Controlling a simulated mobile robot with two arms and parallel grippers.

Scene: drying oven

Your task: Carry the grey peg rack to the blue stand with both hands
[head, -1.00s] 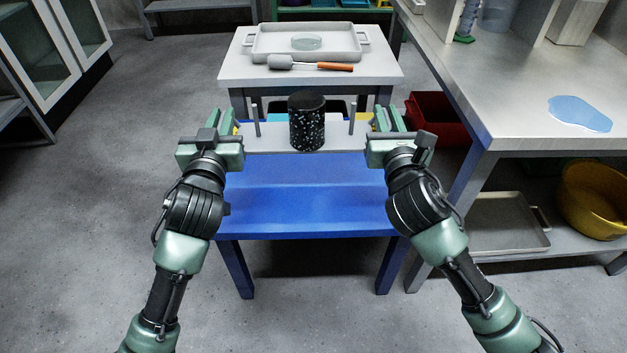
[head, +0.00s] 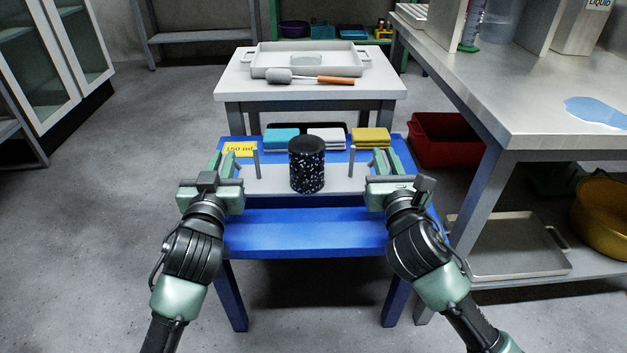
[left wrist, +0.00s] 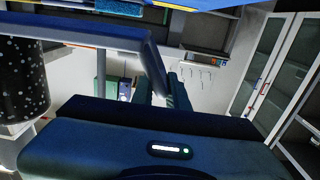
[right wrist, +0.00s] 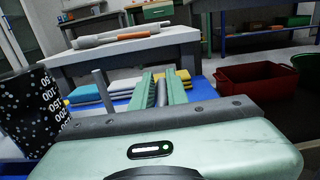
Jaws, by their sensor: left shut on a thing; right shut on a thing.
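The grey peg rack (head: 267,180) is a pale board with upright pegs. A black speckled cylinder (head: 307,167) with white markings stands upright on it near the middle. My left gripper (head: 229,166) is shut on the rack's left end, and my right gripper (head: 386,164) is shut on its right end. The rack looks level and is over the blue stand (head: 300,235); I cannot tell whether it touches the top. The cylinder is also at the left edge in the left wrist view (left wrist: 22,80) and the right wrist view (right wrist: 30,108).
Folded blue (head: 281,138), white (head: 327,138) and yellow (head: 371,138) cloths lie along the stand's back, with a yellow label (head: 239,149) at left. Behind is a white table (head: 235,85) with a tray. A steel bench (head: 520,90) and red bin (head: 440,138) are at right.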

